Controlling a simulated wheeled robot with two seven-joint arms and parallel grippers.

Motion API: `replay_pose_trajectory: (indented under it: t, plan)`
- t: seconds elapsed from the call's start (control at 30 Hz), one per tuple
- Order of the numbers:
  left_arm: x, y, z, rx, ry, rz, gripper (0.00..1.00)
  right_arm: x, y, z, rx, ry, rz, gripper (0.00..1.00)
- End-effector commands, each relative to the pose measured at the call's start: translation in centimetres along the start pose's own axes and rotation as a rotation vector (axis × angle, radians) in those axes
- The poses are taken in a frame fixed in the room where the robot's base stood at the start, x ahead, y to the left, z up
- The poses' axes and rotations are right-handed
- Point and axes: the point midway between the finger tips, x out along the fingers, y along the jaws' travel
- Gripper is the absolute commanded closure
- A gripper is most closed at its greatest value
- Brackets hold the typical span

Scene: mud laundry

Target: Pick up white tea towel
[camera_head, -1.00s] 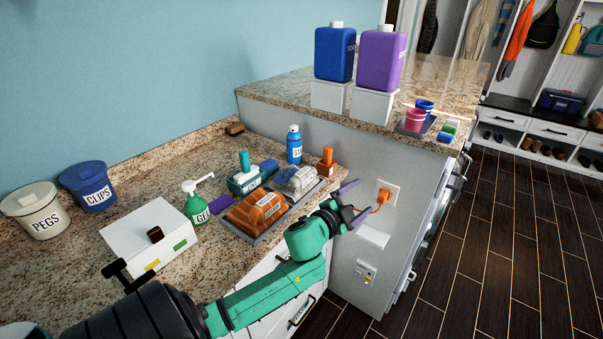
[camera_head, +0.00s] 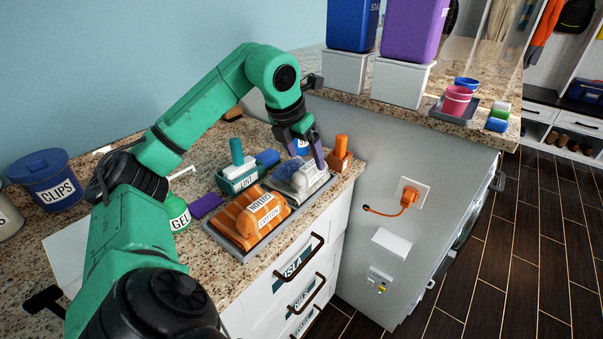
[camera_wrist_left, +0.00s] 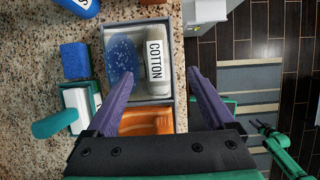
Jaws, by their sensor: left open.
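The white tea towel, rolled and labelled COTTON, lies in the far part of a grey tray on the counter, in the head view (camera_head: 311,180) and in the left wrist view (camera_wrist_left: 158,65). A blue speckled cloth (camera_wrist_left: 122,62) lies close along its left side. My left gripper (camera_head: 305,150) points down over the towel, its purple fingers open and empty. In the left wrist view the fingers (camera_wrist_left: 160,88) are spread to either side of the towel's near end. A green arm of mine shows small at that view's lower right; its jaws are unclear.
Orange cloths (camera_head: 258,215) fill a tray on the near side. The counter edge is close on the right.

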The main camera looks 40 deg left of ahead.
Motion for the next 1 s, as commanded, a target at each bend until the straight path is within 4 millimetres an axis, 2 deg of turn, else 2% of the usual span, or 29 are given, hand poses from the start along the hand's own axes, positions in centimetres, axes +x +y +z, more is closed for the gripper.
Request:
replay_pose_trajectory:
  t: [0.4,0.6,0.67,0.7,0.83,0.87,1.0]
  plan:
    - [6.3,0.4,0.4,0.002,0.002,-0.003,0.12,-0.5,0.0,-0.5,-0.001,0.008,0.0,0.5]
    - [6.5,0.4,0.4,0.002,-0.001,-0.003,0.12,-0.4,-0.5,-0.8,0.0,0.012,-0.006,0.5]
    - [6.5,0.4,0.4,0.002,-0.001,-0.003,0.32,-0.3,-0.6,-0.8,0.0,0.013,-0.009,0.5]
    - [6.5,0.4,0.4,0.002,-0.001,-0.003,0.47,-0.3,-0.7,-0.8,0.0,0.014,-0.01,0.5]
    - [6.5,0.4,0.4,0.002,-0.001,-0.003,0.97,-0.3,-0.7,-0.9,0.0,0.014,-0.01,0.5]
    - [6.5,0.4,0.4,0.002,-0.001,-0.003,1.0,-0.3,-0.7,-0.9,-0.001,0.014,-0.01,0.5]
    - [6.5,0.4,0.4,0.002,-0.001,-0.003,1.0,-0.3,-0.7,-0.9,-0.001,0.014,-0.01,0.5]
